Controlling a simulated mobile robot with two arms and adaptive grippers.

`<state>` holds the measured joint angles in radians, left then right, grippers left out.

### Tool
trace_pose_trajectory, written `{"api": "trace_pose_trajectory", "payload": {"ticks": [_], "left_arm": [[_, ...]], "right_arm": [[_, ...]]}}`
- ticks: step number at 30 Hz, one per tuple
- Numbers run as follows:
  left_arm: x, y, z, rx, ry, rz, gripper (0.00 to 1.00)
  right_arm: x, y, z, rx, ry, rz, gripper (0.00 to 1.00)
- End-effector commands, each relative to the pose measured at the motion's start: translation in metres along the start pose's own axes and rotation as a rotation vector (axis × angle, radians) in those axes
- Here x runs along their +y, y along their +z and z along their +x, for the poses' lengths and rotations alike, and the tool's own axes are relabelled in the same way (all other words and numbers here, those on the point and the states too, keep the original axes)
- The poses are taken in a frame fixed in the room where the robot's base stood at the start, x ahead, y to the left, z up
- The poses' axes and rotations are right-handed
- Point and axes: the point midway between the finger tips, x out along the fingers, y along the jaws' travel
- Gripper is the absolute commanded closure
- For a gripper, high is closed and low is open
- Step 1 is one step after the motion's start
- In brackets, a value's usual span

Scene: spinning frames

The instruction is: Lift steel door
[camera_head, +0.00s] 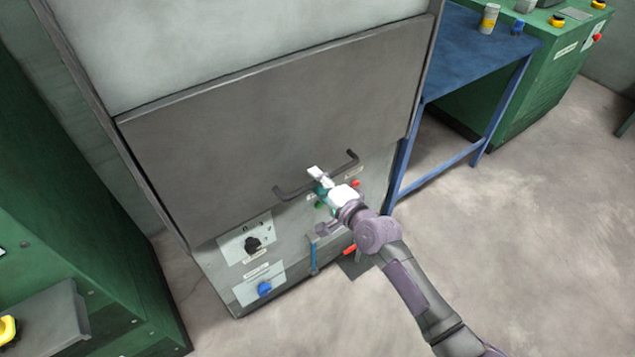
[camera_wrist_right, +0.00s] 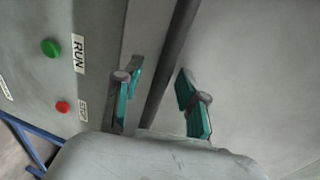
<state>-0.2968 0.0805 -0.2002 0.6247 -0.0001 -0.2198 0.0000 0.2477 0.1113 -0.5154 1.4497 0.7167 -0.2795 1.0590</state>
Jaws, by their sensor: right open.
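The steel door (camera_head: 270,120) is a wide grey panel on the front of the machine, with a dark bar handle (camera_head: 290,192) low on it. The handle also shows in the right wrist view (camera_wrist_right: 176,60) as a dark bar. My right gripper (camera_head: 321,182) is at the middle of the handle and hides part of it. In the right wrist view, its green-padded fingers (camera_wrist_right: 160,98) are apart, with the bar running between them. I cannot tell whether they touch it. My left gripper is not in view.
Below the door are a black rotary knob (camera_head: 252,244), a blue knob (camera_head: 264,288), and a green RUN button (camera_wrist_right: 50,47) and red button (camera_wrist_right: 63,107). A blue table (camera_head: 470,45) stands right of the machine. A green cabinet (camera_head: 60,220) is at left.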

Motion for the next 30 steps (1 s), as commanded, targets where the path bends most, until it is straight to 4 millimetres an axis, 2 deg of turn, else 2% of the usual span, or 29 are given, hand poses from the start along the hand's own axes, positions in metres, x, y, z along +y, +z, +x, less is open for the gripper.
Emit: {"api": "trace_pose_trajectory", "payload": {"ticks": [10,15,18,30], "left_arm": [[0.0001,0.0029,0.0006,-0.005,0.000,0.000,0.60],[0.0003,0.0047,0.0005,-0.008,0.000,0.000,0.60],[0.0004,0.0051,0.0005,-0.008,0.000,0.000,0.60],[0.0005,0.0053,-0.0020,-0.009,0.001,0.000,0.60]], "right_arm": [[-0.0004,0.0001,0.0041,0.000,0.000,0.000,0.59],[-0.0002,0.0000,0.0039,0.000,0.000,0.000,0.87],[-0.0001,-0.0001,0.0038,0.000,0.000,0.000,1.00],[-0.0025,-0.0002,0.0032,0.000,0.000,0.000,1.00]]}}
